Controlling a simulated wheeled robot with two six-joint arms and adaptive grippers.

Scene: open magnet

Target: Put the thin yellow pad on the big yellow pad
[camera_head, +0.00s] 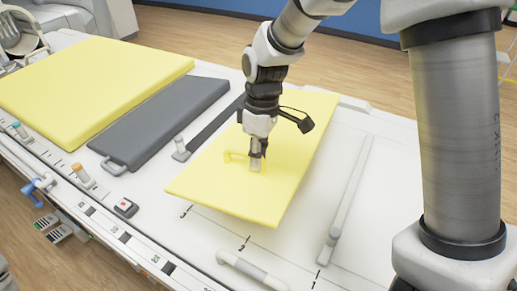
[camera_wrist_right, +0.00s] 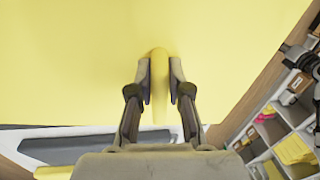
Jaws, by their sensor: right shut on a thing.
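The thin yellow pad (camera_head: 300,135) is in the middle of the head view, over the white table and right of a grey pad; it looks slightly raised. Its small yellow handle (camera_head: 233,155) sticks up from its top. My right gripper (camera_head: 256,165) is shut on this handle. In the right wrist view, the handle (camera_wrist_right: 160,88) sits between the two fingers, with the thin pad's yellow face (camera_wrist_right: 75,55) filling the upper part. The big yellow pad (camera_head: 90,80) lies flat at the back left, its top bare.
A dark grey pad (camera_head: 160,120) lies between the yellow pads. A dark bar (camera_head: 212,122) and a pale rail (camera_head: 348,195) flank the thin pad. A red-button box (camera_head: 125,208) and several small fittings line the table's left edge.

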